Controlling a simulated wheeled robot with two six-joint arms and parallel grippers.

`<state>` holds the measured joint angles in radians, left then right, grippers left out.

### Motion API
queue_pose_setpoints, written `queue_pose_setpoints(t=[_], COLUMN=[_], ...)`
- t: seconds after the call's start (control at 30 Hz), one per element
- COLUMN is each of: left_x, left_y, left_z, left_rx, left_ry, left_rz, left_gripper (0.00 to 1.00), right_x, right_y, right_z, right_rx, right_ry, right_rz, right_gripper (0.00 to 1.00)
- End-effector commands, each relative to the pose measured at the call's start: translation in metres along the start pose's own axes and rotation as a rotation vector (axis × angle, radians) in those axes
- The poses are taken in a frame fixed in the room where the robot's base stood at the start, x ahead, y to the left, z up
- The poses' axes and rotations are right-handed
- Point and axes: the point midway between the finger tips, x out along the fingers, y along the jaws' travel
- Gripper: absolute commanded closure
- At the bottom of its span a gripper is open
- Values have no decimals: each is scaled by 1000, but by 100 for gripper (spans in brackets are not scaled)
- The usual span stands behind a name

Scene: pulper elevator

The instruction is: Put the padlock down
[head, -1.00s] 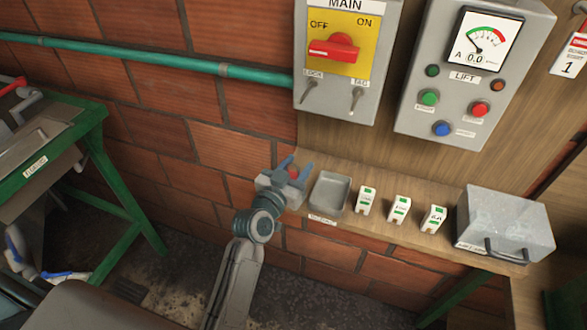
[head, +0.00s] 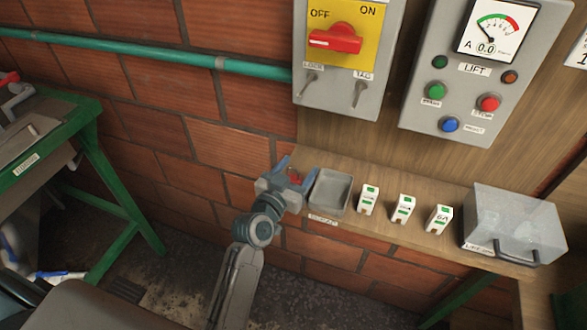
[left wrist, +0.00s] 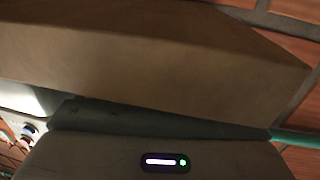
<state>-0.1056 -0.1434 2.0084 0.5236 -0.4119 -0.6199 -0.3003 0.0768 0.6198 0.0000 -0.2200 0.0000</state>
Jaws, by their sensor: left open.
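The red padlock (head: 295,177) shows as a small red shape at the left end of the wooden shelf, partly hidden by my left gripper. My left gripper (head: 296,170) is open, with its blue-grey fingers on either side of the padlock. Whether the padlock rests on the shelf or touches a finger cannot be told. The left wrist view shows a broad brown surface close up and my own gripper housing, but no padlock. My right gripper is not in view.
On the shelf (head: 386,225), right of my left gripper, stand a grey tray (head: 331,193), several small white-and-green blocks (head: 404,208) and a clear box (head: 515,225). The main switch box (head: 350,95) and lift panel (head: 465,110) hang above. A green-framed table (head: 95,165) stands left.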

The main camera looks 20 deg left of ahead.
Motion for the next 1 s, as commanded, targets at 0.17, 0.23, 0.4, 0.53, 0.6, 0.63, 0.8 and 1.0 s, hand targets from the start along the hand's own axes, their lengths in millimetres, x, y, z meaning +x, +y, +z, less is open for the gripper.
queue_pose_setpoints(t=[0.17,0.23,0.4,0.53,0.6,0.63,0.8,1.0], left_x=[-2,-16,-54,-83,-95,-100,-116,-121], left_y=[0,0,-1,-1,-1,-1,-1,-1], left_z=[-7,-1,0,-1,-2,-2,-4,-6], left_rx=[0,1,2,2,2,1,0,0], left_ry=[0,-1,-2,-1,-1,-1,0,1], left_rz=[0,-1,-1,-1,0,0,0,0], left_gripper=[38,38,38,38,38,38,38,38], right_x=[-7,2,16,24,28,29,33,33], right_y=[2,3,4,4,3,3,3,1], right_z=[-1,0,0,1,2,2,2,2], right_rx=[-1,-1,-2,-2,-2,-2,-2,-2], right_ry=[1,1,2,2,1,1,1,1], right_rz=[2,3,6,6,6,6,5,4], right_gripper=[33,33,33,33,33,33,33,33])
